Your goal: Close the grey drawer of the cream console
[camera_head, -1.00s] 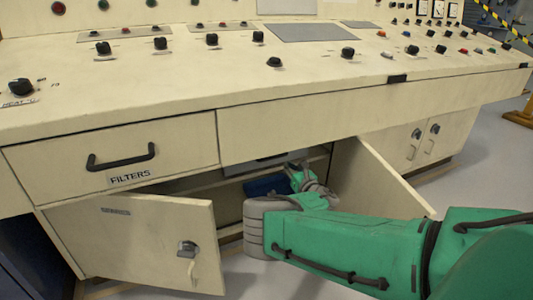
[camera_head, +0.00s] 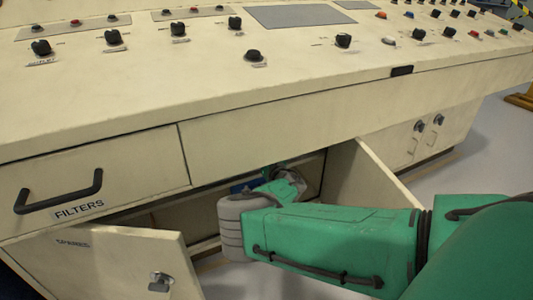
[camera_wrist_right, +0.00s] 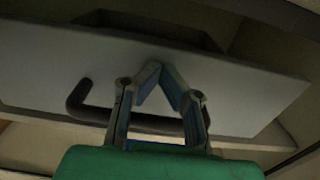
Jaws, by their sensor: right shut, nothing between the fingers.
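The cream console (camera_head: 330,100) fills the head view, with its lower cabinet open. In the right wrist view, a grey drawer front (camera_wrist_right: 240,95) with a dark bar handle (camera_wrist_right: 85,100) lies across the picture. My right gripper (camera_wrist_right: 161,72) is shut and empty, its fingertips in front of the grey front, above the handle in the picture. Whether they touch it I cannot tell. In the head view my right gripper (camera_head: 285,180) reaches into the cabinet below the worktop, partly hidden by my wrist. The grey drawer is mostly hidden there. My left gripper is not in view.
An open cabinet door marked SPARES (camera_head: 110,260) stands left of my arm. Another open door (camera_head: 365,180) stands right of it. The FILTERS drawer (camera_head: 90,180) above left looks shut. Knobs line the worktop. Grey floor (camera_head: 480,150) is clear at right.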

